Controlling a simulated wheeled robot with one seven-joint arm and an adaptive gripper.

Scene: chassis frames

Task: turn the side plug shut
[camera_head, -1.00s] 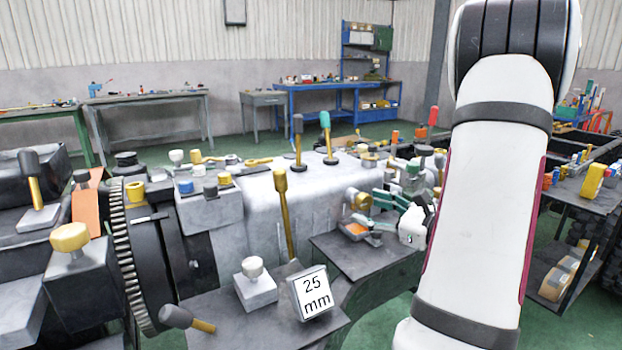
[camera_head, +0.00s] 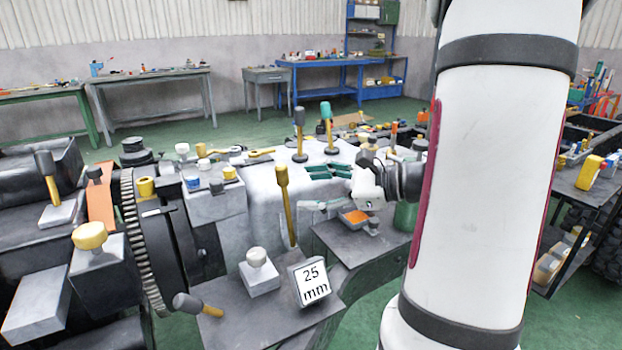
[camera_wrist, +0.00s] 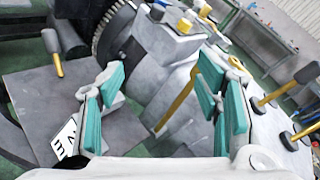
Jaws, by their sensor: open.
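I cannot pick out the side plug with certainty in either view. The side of the grey casing (camera_head: 265,190), where a round brass-coloured part showed earlier, is now partly covered by my gripper (camera_head: 318,189). My gripper is open beside this casing, with its green pads apart. In the wrist view the pads of my gripper (camera_wrist: 160,100) stand wide apart and nothing is held between them. The casing's side (camera_wrist: 160,75) and a yellow lever (camera_wrist: 178,100) lie beyond the gap, and no plug is clear there.
A block marked 25 mm (camera_head: 310,284) and a pale knob on a block (camera_head: 258,271) stand on the near plate. An orange-topped block (camera_head: 355,217) lies below my gripper. A toothed wheel (camera_head: 141,245) stands left.

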